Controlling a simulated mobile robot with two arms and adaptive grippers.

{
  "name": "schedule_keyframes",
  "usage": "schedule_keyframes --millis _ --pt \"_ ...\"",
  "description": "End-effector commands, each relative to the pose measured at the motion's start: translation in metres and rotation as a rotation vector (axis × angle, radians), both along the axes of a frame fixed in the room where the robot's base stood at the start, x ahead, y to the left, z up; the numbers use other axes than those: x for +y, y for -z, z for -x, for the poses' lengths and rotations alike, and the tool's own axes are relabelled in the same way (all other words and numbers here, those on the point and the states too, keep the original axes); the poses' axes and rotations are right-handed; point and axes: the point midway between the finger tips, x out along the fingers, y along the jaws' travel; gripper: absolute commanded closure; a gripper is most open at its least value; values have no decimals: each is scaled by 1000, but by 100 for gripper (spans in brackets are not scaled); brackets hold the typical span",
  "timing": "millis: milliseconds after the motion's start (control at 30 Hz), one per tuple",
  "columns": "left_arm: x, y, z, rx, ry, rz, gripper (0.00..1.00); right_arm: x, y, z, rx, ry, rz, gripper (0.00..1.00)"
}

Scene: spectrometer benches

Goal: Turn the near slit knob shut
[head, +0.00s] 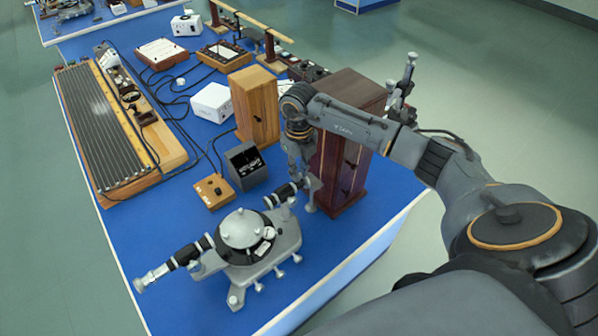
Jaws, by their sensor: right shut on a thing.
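A grey spectrometer (240,231) with a round table stands near the front corner of the blue bench. One black tube with a bright end points to the lower left. The other tube (285,194) points to the upper right, toward the dark red wooden cabinet. My right gripper (306,190) reaches down from above to the outer end of this tube. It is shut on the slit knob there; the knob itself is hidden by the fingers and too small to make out. My left gripper is not in view.
The dark red cabinet (343,165) stands right beside my right gripper. A light wooden box (255,106), a black box (245,165) and a small wooden switch box (214,191) stand behind the spectrometer. A long wired board (100,130) lies at left.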

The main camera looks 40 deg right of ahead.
Motion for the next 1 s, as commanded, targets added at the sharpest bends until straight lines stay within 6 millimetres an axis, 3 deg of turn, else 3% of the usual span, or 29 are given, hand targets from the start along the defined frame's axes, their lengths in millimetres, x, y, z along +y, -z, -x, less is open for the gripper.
schedule_keyframes --millis 33,200,633,667,767,1000 --pt "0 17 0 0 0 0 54 -1 6 -1 -5 -52 4 100" --pt "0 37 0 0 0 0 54 -1 5 -1 -5 -222 2 100" --pt "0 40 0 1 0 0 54 0 0 -1 -2 -299 0 100" --pt "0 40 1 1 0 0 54 0 0 -1 -2 -299 0 80" --pt "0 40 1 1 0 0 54 -1 0 -1 -2 -298 0 61" --pt "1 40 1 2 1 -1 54 0 0 0 -1 -298 0 61"
